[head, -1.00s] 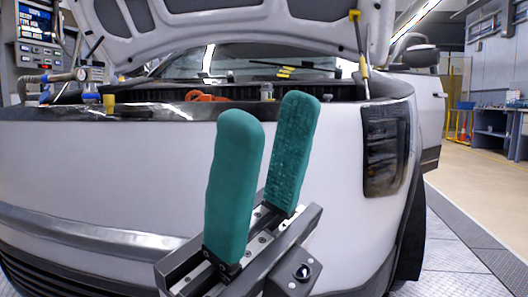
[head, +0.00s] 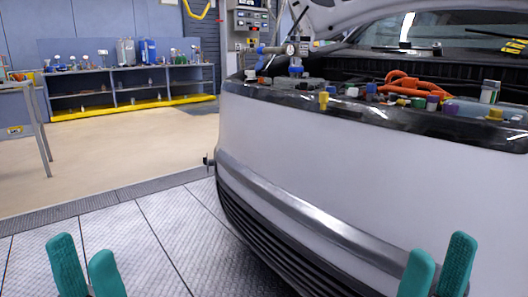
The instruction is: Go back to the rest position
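My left gripper (head: 88,268) shows at the bottom left with its two teal fingers apart and nothing between them. My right gripper (head: 437,268) shows at the bottom right, in front of the car's bumper, with its two teal fingers a little apart and nothing seen between them. The lower parts of both grippers are cut off by the picture's edge. The light grey car (head: 340,165) stands ahead and to the right with its hood (head: 345,14) raised.
The open engine bay holds several coloured caps and an orange hose (head: 408,86). A workbench with shelves (head: 125,85) stands at the far left wall. A grey table (head: 25,105) is at the left edge. The floor (head: 120,150) between the car and the workbench is clear.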

